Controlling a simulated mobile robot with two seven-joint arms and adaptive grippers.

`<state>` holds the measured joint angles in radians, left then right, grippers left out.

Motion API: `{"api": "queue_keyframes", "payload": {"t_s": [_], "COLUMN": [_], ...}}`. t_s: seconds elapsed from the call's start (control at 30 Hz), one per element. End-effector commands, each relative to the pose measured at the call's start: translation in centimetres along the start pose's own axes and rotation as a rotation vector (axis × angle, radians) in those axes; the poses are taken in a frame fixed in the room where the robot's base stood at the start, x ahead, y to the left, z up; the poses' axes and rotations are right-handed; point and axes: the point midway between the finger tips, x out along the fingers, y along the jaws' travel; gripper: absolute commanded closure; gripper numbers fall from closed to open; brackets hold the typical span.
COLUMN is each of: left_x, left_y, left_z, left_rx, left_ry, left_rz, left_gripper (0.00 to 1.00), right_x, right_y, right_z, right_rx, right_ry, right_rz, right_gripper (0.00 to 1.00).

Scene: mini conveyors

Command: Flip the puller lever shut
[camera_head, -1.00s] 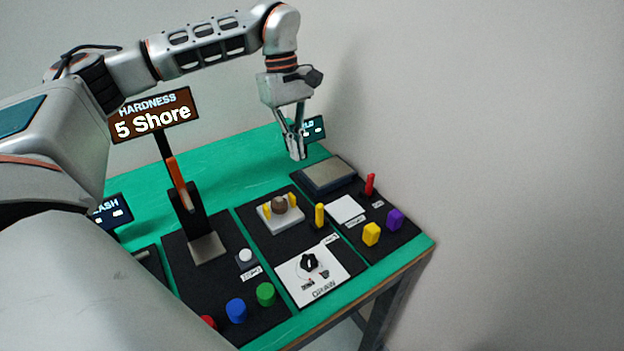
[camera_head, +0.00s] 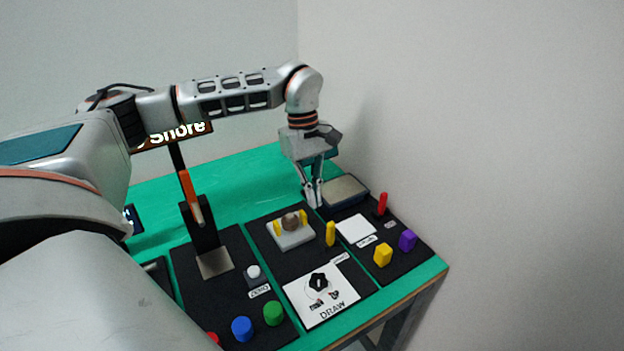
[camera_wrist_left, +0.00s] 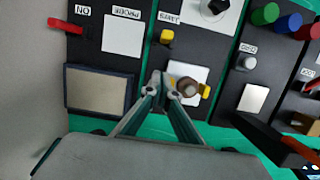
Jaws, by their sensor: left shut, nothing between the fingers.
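A yellow lever (camera_head: 330,233) stands upright on the middle black panel; it appears to be the puller lever. Beside it is a light block with yellow jaws (camera_head: 292,235) around a round brown piece (camera_head: 291,222). My left gripper (camera_head: 313,203) is shut and empty, pointing down above the back of this panel, behind the lever and apart from it. In the left wrist view the gripper (camera_wrist_left: 163,87) overlaps the left edge of the jaw block (camera_wrist_left: 187,74); the yellow lever (camera_wrist_left: 167,37) shows beyond the fingertips. My right gripper is not in view.
A grey plate (camera_head: 345,191) lies just right of the gripper, with a red lever (camera_head: 382,204) beside it. A white DRAW plate with a black knob (camera_head: 318,281) lies in front. A tall stand with an orange lever (camera_head: 190,190) is at left. Green table is free behind.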

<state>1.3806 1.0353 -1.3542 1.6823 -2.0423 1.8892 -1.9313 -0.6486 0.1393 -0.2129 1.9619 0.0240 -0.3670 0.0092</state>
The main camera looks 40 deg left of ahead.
Motion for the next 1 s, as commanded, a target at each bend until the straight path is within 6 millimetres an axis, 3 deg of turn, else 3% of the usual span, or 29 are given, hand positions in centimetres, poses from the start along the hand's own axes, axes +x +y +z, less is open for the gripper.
{"api": "queue_keyframes", "payload": {"t_s": [0.1,0.2,0.4,1.0], "left_x": [2.5,2.3,2.7,2.7], "left_y": [-0.1,0.0,0.0,0.0], "left_z": [0.1,1.9,3.5,4.1], "left_rx": [0.002,0.007,0.002,0.001], "left_ry": [-0.002,-0.001,0.000,0.000], "left_rz": [-0.003,0.000,0.000,0.000], "left_gripper": [1.00,1.00,1.00,1.00], "right_x": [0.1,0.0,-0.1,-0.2], "right_y": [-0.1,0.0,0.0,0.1], "right_z": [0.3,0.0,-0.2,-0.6], "right_rx": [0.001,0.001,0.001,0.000], "right_ry": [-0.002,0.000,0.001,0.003], "right_rz": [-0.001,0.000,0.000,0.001], "right_gripper": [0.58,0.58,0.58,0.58]}}
